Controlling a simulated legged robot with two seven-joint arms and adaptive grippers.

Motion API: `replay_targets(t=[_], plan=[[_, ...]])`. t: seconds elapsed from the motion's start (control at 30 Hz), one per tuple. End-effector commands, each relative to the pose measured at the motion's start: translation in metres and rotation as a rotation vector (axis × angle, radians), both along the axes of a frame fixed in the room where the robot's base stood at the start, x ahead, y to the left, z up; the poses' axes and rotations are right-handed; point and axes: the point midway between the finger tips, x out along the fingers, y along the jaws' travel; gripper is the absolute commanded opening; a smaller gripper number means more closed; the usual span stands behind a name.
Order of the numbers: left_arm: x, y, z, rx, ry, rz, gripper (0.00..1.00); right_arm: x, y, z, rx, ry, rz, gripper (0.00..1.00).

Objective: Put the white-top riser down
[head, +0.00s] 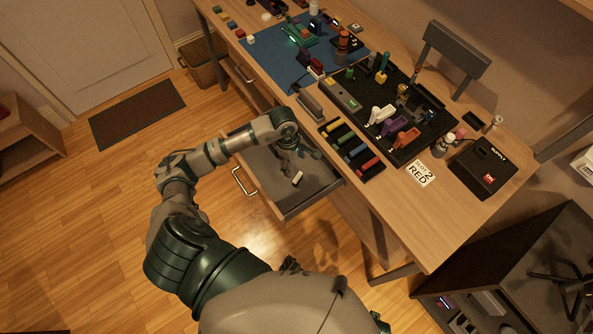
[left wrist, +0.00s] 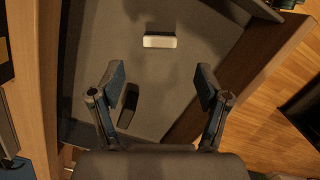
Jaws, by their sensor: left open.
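A small white-topped block, which looks like the white-top riser (head: 297,178), lies in the open drawer (head: 262,178) under the desk. It also shows in the left wrist view (left wrist: 160,41), flat on the dark drawer floor, beyond my fingertips and apart from them. My left gripper (head: 300,156) is over the drawer, pointing down. In the left wrist view my left gripper (left wrist: 160,86) has its fingers wide apart with nothing between the tips. A dark oblong patch (left wrist: 129,105) shows by the left finger; I cannot tell if it is an object or shadow. My right gripper is not in view.
The desk holds a dark tray (head: 405,145) of coloured parts, a rack of coloured bars (head: 352,150), a grey bar (head: 311,106), a blue mat (head: 275,62) and a black supply box (head: 483,166).

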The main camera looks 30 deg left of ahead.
Motion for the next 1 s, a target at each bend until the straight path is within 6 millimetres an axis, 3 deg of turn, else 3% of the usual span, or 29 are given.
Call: replay_targets(t=[0.1,0.27,1.0], plan=[[0.000,0.003,0.020,0.001,-0.002,-0.001,0.76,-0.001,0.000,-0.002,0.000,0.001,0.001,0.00],[0.000,0.005,0.033,0.000,-0.001,0.000,0.76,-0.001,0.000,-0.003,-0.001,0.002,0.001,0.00],[-0.001,0.005,0.034,-0.001,0.000,0.000,0.76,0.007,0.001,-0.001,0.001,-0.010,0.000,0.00]])
